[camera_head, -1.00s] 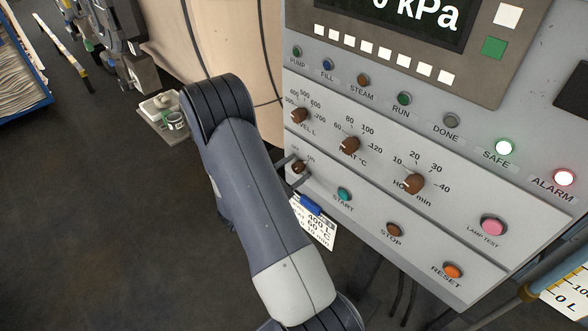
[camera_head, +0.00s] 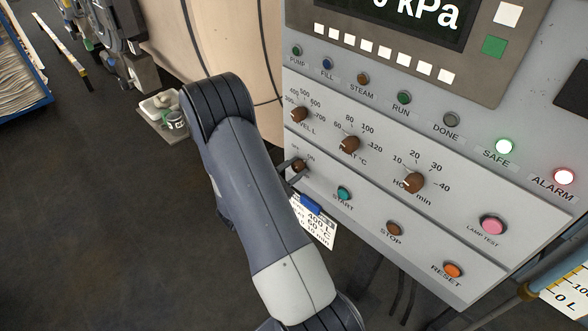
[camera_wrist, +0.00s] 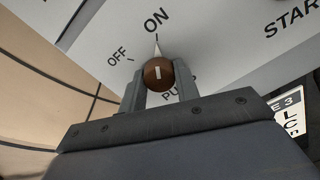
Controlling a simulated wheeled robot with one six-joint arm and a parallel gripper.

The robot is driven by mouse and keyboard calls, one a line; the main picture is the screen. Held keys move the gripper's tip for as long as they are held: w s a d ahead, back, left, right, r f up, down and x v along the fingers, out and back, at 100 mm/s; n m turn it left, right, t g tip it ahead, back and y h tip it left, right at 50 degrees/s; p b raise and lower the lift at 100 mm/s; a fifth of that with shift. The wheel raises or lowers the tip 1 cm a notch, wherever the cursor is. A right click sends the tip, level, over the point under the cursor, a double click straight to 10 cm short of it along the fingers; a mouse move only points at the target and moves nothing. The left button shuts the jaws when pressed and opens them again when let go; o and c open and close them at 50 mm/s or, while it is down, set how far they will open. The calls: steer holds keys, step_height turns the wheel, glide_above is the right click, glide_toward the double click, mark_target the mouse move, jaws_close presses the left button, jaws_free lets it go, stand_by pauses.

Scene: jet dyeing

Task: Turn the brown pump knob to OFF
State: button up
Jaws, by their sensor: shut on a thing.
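The brown pump knob (camera_wrist: 158,74) sits on the grey panel below its OFF and ON marks. In the wrist view its white pointer aims at the ON mark, with OFF to the left. My gripper (camera_wrist: 160,80) is shut on the knob, one finger on each side. In the head view the pump knob (camera_head: 298,165) is small at the panel's lower left, with my gripper (camera_head: 295,170) at it. The fingers partly cover the PUMP label.
The START button (camera_head: 344,194) is right of the knob, with the STOP button (camera_head: 394,230) beyond. The level knob (camera_head: 299,114) is above. A white tag (camera_head: 318,226) with a blue clip hangs by the panel's lower edge, close to my arm.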

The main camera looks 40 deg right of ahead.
steer(key=n, duration=0.7)
steer(key=shift+p, duration=0.35)
steer(key=n+p, duration=0.1)
steer(key=n, duration=0.5)
steer(key=shift+p, duration=0.4)
steer(key=shift+n, duration=0.3)
steer(key=o, duration=1)
